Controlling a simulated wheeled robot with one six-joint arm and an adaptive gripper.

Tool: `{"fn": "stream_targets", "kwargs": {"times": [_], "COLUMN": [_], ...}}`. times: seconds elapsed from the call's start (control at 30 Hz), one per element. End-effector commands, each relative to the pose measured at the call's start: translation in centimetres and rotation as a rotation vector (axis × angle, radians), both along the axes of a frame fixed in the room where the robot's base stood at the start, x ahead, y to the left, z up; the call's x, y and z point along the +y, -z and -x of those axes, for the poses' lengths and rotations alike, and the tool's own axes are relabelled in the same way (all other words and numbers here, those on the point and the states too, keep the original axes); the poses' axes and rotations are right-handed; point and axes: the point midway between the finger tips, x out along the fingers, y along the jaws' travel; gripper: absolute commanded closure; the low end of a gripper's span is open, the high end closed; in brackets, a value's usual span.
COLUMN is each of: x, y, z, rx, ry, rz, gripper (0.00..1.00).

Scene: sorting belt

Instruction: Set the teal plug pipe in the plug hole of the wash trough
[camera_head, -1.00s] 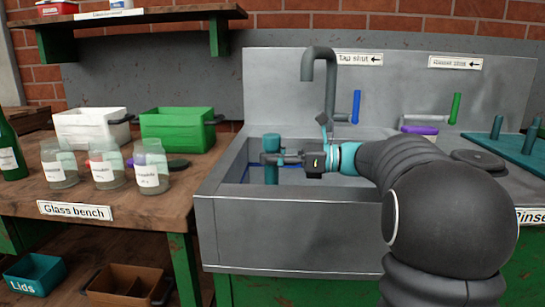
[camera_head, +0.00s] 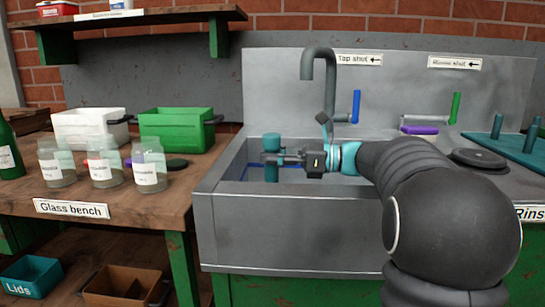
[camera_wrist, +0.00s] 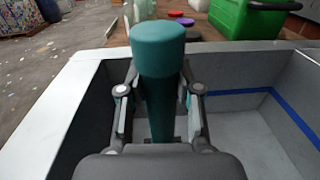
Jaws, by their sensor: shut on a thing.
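The teal plug pipe (camera_head: 271,144) is upright with a wider round cap on top. My gripper (camera_head: 282,159) is shut on it, with one finger on each side just below the cap. The plug pipe fills the middle of the wrist view (camera_wrist: 158,55). The wash trough (camera_head: 300,225) is a grey metal basin, and the pipe stands inside it toward the left end. The front wall hides the lower end of the pipe and the trough floor there. The plug hole is not visible, so I cannot tell whether the pipe is in it.
A grey tap (camera_head: 330,80) arches over the trough behind my gripper. A blue lever (camera_head: 356,106) and a green lever (camera_head: 455,107) stand at the back. Glass jars (camera_head: 150,166) and a green crate (camera_head: 177,130) are on the bench at left. A blue line (camera_wrist: 292,113) marks the trough's inner wall.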

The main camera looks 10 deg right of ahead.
Motion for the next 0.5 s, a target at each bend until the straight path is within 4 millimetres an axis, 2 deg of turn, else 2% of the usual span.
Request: {"fn": "stream_targets", "kwargs": {"times": [0.5], "x": [0.0], "y": [1.6], "z": [0.0], "rx": [0.002], "ry": [0.000], "rz": [-0.002], "gripper": [0.92]}}
